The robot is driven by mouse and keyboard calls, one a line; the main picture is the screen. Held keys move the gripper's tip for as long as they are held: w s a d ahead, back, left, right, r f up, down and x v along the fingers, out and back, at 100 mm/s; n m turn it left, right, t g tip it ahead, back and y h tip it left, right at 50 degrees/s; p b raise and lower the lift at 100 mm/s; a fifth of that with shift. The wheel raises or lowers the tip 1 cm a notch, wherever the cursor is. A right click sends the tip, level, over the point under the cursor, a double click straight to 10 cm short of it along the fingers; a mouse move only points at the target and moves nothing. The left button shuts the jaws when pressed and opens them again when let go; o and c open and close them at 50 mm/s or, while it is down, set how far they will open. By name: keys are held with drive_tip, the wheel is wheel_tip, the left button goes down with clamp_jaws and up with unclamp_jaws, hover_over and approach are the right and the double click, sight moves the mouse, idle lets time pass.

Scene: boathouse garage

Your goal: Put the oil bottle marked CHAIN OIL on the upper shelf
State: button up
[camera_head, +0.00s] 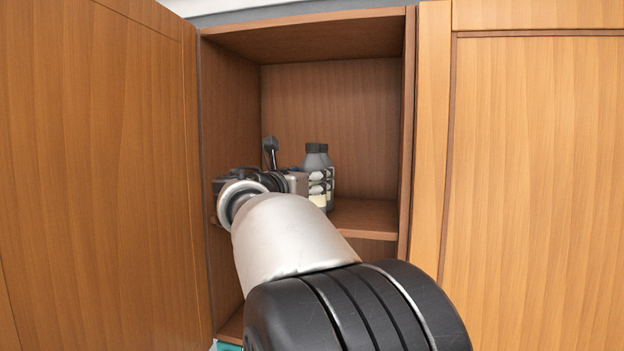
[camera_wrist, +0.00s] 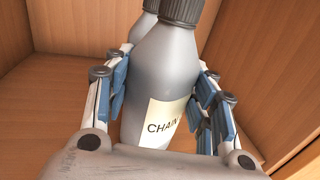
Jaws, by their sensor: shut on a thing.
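The oil bottle (camera_wrist: 165,85) is grey with a dark cap, and its pale label reads CHAIN, with the rest of the text out of sight. My gripper (camera_wrist: 165,110) is shut on its body, with blue-padded fingers on both sides. In the head view the bottle (camera_head: 316,162) is upright inside the open cabinet, at the level of the upper shelf (camera_head: 365,215). I cannot tell whether its base touches the shelf. My gripper (camera_head: 305,184) is partly hidden there by my arm.
A second similar bottle (camera_head: 328,172) stands close behind the held one; its shoulder (camera_wrist: 143,27) shows in the wrist view. The cabinet's side wall (camera_head: 408,130) and the wooden doors (camera_head: 95,170) flank the opening. The shelf's right part is clear.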

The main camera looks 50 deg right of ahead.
drive_tip(key=shift+f, duration=0.2)
drive_tip(key=o, duration=1.4)
drive_tip(key=shift+f, duration=0.1)
drive_tip(key=v, duration=1.2)
drive_tip(key=shift+c, duration=0.4)
clamp_jaws()
idle(0.9)
